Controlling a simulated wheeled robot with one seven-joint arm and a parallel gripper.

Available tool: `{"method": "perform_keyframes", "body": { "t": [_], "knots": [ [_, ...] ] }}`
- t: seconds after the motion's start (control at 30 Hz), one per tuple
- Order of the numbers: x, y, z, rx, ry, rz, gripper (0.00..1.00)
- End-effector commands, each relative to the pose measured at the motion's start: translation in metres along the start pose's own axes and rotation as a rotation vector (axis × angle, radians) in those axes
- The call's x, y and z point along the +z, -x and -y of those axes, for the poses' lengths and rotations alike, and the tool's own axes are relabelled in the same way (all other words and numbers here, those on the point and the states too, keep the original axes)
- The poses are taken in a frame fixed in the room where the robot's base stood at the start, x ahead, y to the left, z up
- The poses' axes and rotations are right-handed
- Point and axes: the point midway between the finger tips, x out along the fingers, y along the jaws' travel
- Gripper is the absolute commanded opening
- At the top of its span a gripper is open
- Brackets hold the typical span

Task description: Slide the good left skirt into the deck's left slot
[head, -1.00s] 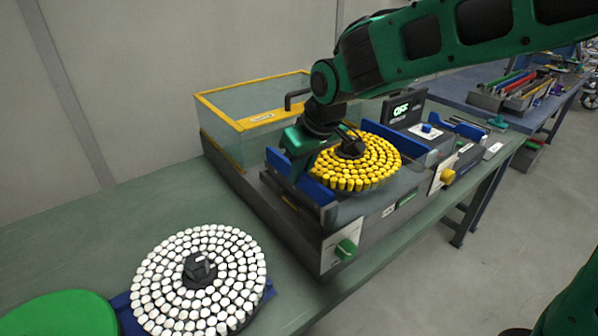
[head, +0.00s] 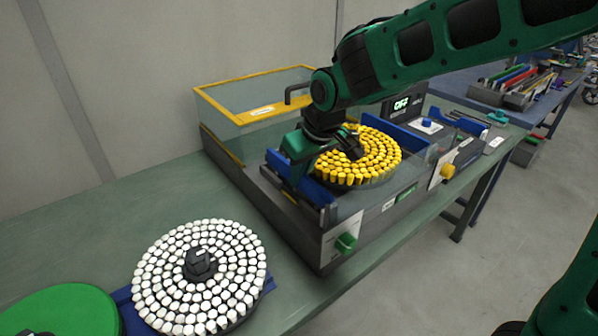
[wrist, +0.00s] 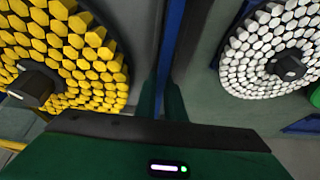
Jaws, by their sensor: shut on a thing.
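The left skirt (head: 317,191) is a long blue plate on the near-left side of the deck (head: 290,212), beside the yellow-tufted brush (head: 350,172). My gripper (head: 297,180) is over its middle, shut on it. In the wrist view the skirt (wrist: 171,45) is a narrow blue strip, edge-on between my fingers (wrist: 163,100). It stands upright along the deck's left edge. The left slot is hidden under the skirt and gripper; I cannot tell how deep the skirt sits. Another blue skirt (head: 402,141) stands on the deck's right side.
A clear tank with a yellow rim (head: 250,79) stands behind the deck. Green (head: 346,243) and yellow (head: 447,171) knobs stick out in front. The bench's back left is clear.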

Motion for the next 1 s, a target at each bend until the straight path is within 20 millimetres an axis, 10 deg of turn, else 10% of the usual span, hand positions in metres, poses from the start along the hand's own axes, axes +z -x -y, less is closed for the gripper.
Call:
{"method": "perform_keyframes", "body": {
  "t": [0.1, 0.2, 0.63, 1.0],
  "knots": [
    [0.000, -0.001, 0.000, 0.000, 0.000, -0.001, 0.00],
    [0.000, -0.001, 0.000, 0.000, 0.000, -0.001, 0.31],
    [0.000, 0.007, 0.000, 0.000, -0.001, -0.001, 0.31],
    [-0.001, 0.073, -0.001, 0.001, -0.001, -0.004, 0.31]
  ]
}}
